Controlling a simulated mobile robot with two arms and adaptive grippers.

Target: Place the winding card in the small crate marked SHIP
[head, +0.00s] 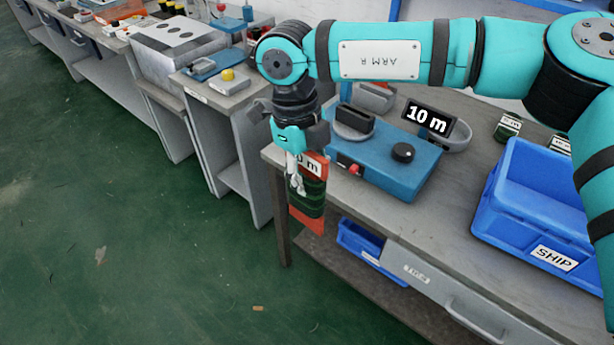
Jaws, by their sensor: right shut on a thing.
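The winding card (308,204) is orange with dark green cable wound on it and a white label ending in "0 m". My right gripper (297,178) is shut on it near its upper end. It hangs roughly upright in front of the bench's left end, apart from the bench top. The small blue crate marked SHIP (508,224) stands on the bench at the right, with its label on the front wall. My right arm hides part of the crate's right side. My left gripper is not in view.
A blue machine (385,160) with a black knob and a "10 m" display (428,118) stands on the bench between card and crate. Small wound cards (507,127) lie behind the crate. Another blue bin (362,245) sits under the bench. Green floor is free at left.

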